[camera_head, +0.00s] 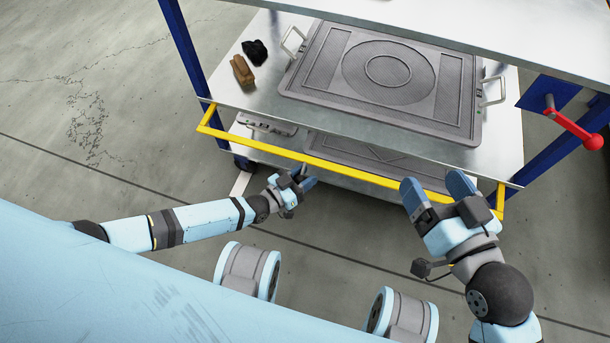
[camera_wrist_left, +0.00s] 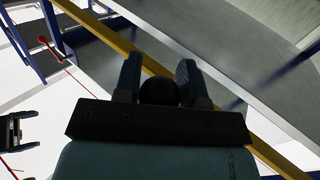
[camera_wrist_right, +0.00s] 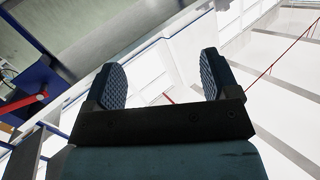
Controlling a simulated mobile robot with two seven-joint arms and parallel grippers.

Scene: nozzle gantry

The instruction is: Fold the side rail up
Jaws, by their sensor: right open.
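The side rail is a yellow bar frame (camera_head: 340,171) along the near side of the cart. It hangs below the edge of the shelf, with short arms at both ends. My left gripper (camera_head: 304,176) is at the rail, left of its middle. In the left wrist view its fingers (camera_wrist_left: 159,78) close around a dark round knob (camera_wrist_left: 158,91), with the yellow rail (camera_wrist_left: 108,34) crossing behind. The knob's link to the rail is hidden. My right gripper (camera_head: 437,186) is open and empty, just in front of the rail's right part; its fingers (camera_wrist_right: 162,80) are wide apart.
The shelf (camera_head: 240,98) carries a grey tray (camera_head: 330,60) with white handles, a brown block (camera_head: 242,70) and a black lump (camera_head: 255,52). A blue post (camera_head: 182,45) stands left. A red lever (camera_head: 575,128) sticks out right. The floor at left is free.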

